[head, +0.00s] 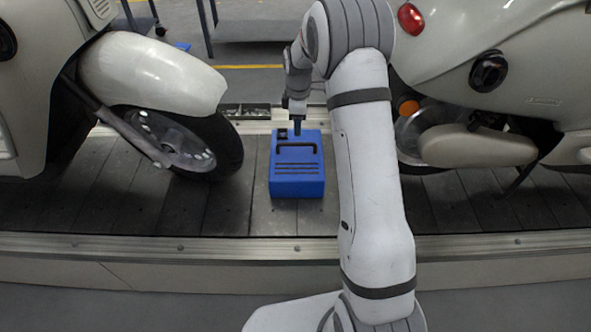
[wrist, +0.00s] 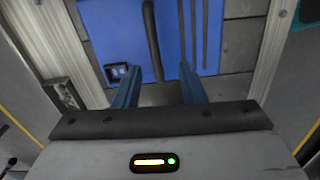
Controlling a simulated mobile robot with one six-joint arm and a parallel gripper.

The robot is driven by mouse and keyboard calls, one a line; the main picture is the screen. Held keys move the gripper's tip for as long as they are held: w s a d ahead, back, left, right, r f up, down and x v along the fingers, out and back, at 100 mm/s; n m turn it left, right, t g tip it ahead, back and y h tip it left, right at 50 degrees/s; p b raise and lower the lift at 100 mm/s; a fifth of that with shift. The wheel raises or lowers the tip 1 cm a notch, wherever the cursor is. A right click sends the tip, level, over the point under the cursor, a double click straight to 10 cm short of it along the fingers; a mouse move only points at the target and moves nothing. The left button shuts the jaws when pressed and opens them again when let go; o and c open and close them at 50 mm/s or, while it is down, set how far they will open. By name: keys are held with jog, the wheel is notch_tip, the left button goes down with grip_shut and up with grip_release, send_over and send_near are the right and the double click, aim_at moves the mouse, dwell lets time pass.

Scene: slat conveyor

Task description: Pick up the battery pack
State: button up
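The battery pack (head: 297,180) is a blue box with a dark handle and dark slots. It stands on the slat conveyor between two scooters. My gripper (head: 297,127) is at the pack's far edge in the head view, pointing down. In the wrist view, the pack (wrist: 172,30) fills the top middle, with its dark handle bar running up the picture. I cannot tell whether a finger touches the pack.
A pale scooter's front wheel (head: 185,142) stands to the left of the pack. Another scooter's rear (head: 475,145) stands to the right, behind my arm. A metal rail (head: 200,247) runs along the conveyor's near edge. Bare slats (head: 240,215) lie in front of the pack.

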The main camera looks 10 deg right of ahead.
jog(key=b, duration=0.1)
send_over(296, 145)
jog(key=shift+n, duration=0.3)
jog(key=f, duration=0.5)
jog(key=shift+w+d, duration=0.3)
jog(key=shift+a+f+b, duration=0.15)
jog(key=shift+f+b, duration=0.75)
jog(key=shift+f, duration=1.8)
jog(key=shift+f, duration=0.25)
jog(key=shift+c, duration=0.3)
jog(key=c, duration=0.7)
grip_shut()
jog(key=shift+w+r, duration=0.15)
